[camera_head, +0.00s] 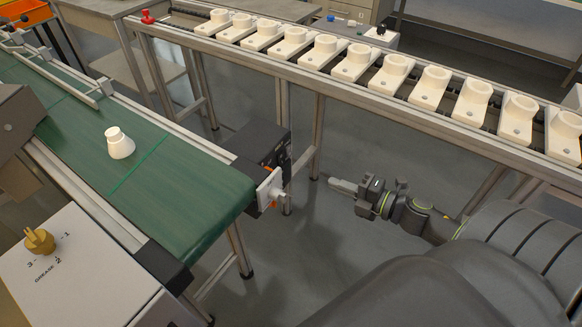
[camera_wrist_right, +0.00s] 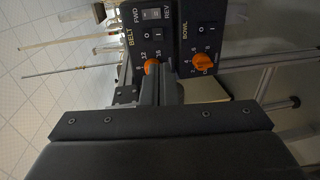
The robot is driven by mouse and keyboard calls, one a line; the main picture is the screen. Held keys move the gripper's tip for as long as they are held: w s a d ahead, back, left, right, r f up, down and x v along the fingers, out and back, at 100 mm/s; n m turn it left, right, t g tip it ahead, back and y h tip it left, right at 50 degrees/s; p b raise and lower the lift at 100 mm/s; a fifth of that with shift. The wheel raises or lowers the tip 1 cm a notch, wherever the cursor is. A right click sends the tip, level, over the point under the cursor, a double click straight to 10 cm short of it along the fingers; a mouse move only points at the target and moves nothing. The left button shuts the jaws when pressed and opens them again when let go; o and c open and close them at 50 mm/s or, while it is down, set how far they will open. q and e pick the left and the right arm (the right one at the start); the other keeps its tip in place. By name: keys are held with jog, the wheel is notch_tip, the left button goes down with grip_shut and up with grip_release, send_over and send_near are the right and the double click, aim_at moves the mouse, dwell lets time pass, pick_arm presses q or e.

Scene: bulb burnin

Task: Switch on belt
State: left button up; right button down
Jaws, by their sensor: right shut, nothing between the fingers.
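A dark control box (camera_head: 262,143) sits at the end of the green belt (camera_head: 185,195). In the right wrist view its panel shows a BELT section with a FWD/REV switch (camera_wrist_right: 151,14), an O/I rocker (camera_wrist_right: 152,32) and an orange knob (camera_wrist_right: 152,65). A BOWL section beside it has its own O/I rocker (camera_wrist_right: 186,29) and orange knob (camera_wrist_right: 203,64). My right gripper (camera_head: 332,181) is shut and empty, to the right of the box and apart from it in the head view. In the wrist view its fingers (camera_wrist_right: 156,82) partly cover the BELT knob. My left gripper is not in view.
A white bulb-shaped piece (camera_head: 119,143) stands on the belt. A second conveyor (camera_head: 345,92) behind carries several cream holders (camera_head: 324,50). A white cabinet (camera_head: 85,275) with a brass knob (camera_head: 39,241) is at front left. A white plate (camera_head: 269,187) is at the box's side.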

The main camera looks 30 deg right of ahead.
aim_at(282, 163)
jog(key=p+x, duration=0.2)
jog(key=x, duration=1)
jog(key=shift+w+a, duration=0.1)
jog(key=shift+w, duration=0.25)
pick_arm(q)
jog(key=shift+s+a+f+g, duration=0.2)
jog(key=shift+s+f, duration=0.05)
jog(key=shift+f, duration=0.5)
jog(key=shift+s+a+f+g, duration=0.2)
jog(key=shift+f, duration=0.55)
pick_arm(e)
jog(key=shift+w+a+f, duration=0.1)
jog(key=shift+w+a, duration=0.1)
jog(key=shift+w, duration=0.35)
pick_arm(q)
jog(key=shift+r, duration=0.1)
pick_arm(e)
jog(key=shift+w, duration=0.1)
